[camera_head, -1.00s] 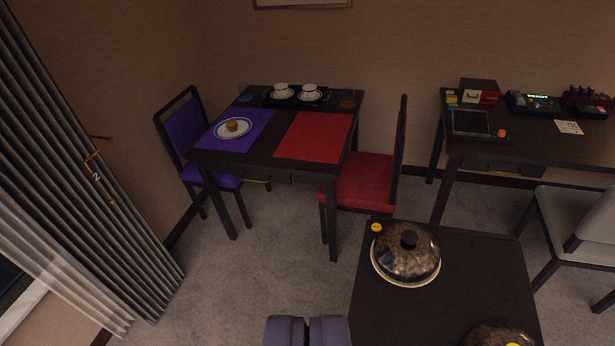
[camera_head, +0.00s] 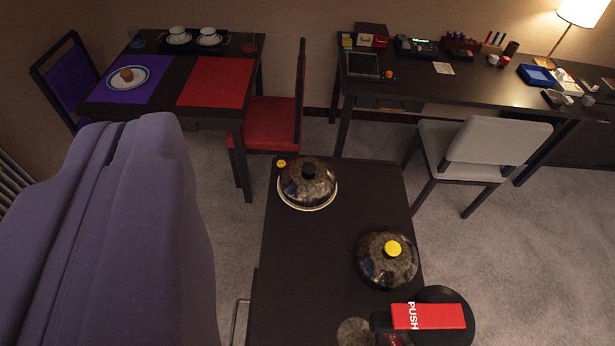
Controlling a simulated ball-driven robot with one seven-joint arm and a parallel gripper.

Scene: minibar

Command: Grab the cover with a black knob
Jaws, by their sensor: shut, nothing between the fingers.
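The cover with a black knob (camera_head: 300,190) is a dark, shiny dome on a white plate (camera_head: 309,207). It sits at the far left part of the dark near table (camera_head: 285,265). A second, similar dome with a yellow knob (camera_head: 387,272) stands nearer and to the right on the same table. My gripper (camera_head: 108,145) is the large purple-grey shape filling the left side of the picture, close to the camera. Its two fingers look pressed together along a dark seam, with nothing between them. It is to the left of the black-knob cover in the picture and apart from it.
A small yellow disc (camera_head: 281,163) lies beside the cover's plate. A red PUSH piece (camera_head: 428,316) is at the table's near right. A red chair (camera_head: 271,128) and a grey chair (camera_head: 462,160) stand beyond. The table between the domes and its left edge is bare.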

